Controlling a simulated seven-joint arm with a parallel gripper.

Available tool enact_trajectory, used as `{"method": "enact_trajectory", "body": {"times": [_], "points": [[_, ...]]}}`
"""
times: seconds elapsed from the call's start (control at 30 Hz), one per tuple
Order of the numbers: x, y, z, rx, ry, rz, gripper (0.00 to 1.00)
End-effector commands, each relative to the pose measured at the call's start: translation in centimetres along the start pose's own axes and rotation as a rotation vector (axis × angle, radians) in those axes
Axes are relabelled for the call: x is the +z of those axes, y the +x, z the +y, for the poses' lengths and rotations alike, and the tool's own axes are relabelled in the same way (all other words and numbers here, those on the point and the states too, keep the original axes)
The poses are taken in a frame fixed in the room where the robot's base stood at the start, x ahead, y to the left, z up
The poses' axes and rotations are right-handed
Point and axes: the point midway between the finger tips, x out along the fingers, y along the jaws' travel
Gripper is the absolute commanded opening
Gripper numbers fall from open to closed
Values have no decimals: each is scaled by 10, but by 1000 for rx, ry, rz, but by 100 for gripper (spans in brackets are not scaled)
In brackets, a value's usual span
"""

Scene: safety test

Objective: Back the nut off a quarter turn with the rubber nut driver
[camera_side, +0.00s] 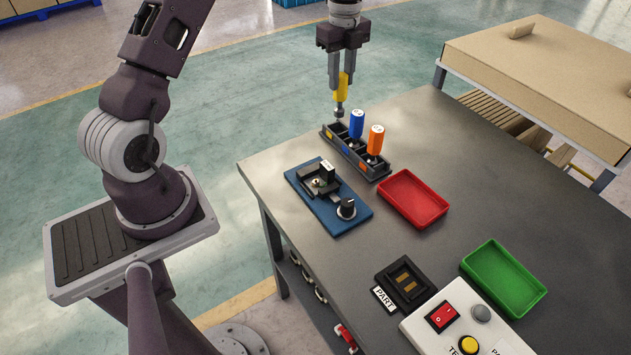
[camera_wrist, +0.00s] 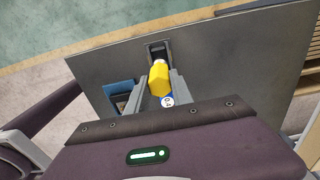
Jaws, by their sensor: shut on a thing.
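My gripper (camera_side: 342,84) is shut on the yellow-handled driver (camera_side: 343,87), which hangs upright with its metal shaft and socket down at the far end of the dark rack (camera_side: 361,165). I cannot tell whether the tip is clear of the rack. The wrist view also shows the yellow handle (camera_wrist: 158,78) between the fingers. A blue driver (camera_side: 357,124) and an orange driver (camera_side: 376,139) stand in the rack. Which driver is rubber does not show. The blue-based fixture (camera_side: 325,221) holds a dark clamp block with a small bright round part (camera_side: 317,183), perhaps the nut.
A red tray (camera_side: 446,211) and a green tray (camera_side: 536,300) lie on the grey table. A black tray marked PART (camera_side: 382,270) and a control box (camera_side: 416,327) with a red switch and yellow button are at the front. The table's back right is clear.

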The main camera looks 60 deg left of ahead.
Motion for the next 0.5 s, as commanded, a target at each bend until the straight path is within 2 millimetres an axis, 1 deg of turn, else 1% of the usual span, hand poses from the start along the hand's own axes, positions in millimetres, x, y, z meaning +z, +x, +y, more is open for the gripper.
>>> {"method": "enact_trajectory", "body": {"times": [0.33, 0.43, 0.5], "points": [[-2, -1, 1, -1, 8, 1, 0], [-14, -5, 11, -2, 71, 7, 0], [-29, -9, 25, -5, 161, 13, 0]]}}
